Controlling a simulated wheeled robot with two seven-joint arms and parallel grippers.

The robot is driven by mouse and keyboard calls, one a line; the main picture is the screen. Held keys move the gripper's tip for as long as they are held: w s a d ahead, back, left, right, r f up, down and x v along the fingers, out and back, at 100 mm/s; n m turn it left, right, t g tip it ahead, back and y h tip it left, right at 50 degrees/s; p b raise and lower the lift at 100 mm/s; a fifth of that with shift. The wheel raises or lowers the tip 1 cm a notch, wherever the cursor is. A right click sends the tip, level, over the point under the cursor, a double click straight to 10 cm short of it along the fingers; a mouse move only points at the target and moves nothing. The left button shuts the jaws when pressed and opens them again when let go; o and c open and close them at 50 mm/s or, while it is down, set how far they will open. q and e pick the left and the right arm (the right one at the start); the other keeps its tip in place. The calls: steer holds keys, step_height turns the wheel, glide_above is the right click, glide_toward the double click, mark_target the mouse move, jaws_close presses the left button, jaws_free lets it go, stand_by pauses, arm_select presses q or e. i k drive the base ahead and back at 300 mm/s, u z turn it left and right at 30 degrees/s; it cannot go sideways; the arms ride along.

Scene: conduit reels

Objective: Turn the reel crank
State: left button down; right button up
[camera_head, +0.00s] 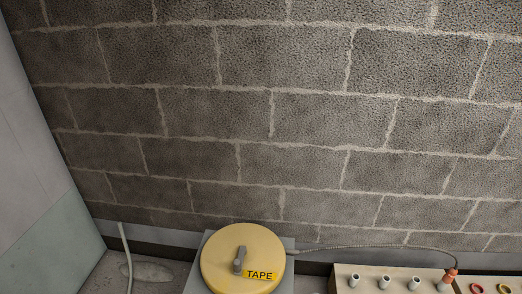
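A round yellow reel (243,258) rests on a grey stand (207,240) at the bottom middle of the head view. A grey crank (239,262) sits near the centre of its top face. A yellow label reading "TAPE" (261,275) lies on the face, right of the crank. A thin grey line (350,246) runs from the reel's right side to an orange-tipped fitting (449,275). Neither of my grippers shows in this view.
A beige box (345,272) with several white pipe ends stands at the bottom right. A block wall (270,110) fills the background. A pale conduit (125,250) stands at left by a grey panel (40,170).

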mark_target(237, 263)
steer(key=u, duration=0.05)
steer(key=k, duration=0.55)
steer(key=z, duration=0.75)
steer(key=i, duration=1.35)
steer(key=u, duration=0.75)
